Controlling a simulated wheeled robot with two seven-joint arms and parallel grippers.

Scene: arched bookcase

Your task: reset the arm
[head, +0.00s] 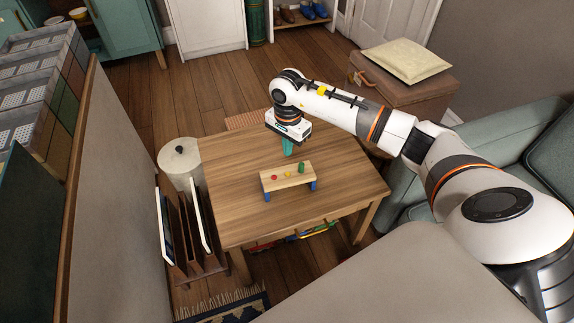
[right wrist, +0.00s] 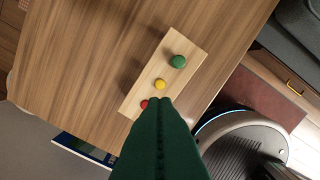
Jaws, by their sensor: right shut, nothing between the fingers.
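My right arm reaches in from the right in the head view. My right gripper (head: 287,148) is over the table, just behind a small wooden peg bench (head: 287,184) with blue legs. Its green fingers (right wrist: 160,102) are shut and empty in the right wrist view, partly covering the bench's red-peg end. The bench carries a red peg (head: 274,177), a yellow peg (head: 289,174) and a green peg (head: 301,167). The green peg stands taller than the other two in the head view. My left gripper is not in view.
The wooden table (head: 345,190) is otherwise clear. A rack of upright boards (head: 185,240) and a white roll (head: 181,160) stand at its left. A suitcase with a cushion (head: 402,61) stands behind right, and a green sofa (head: 500,140) is at the right.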

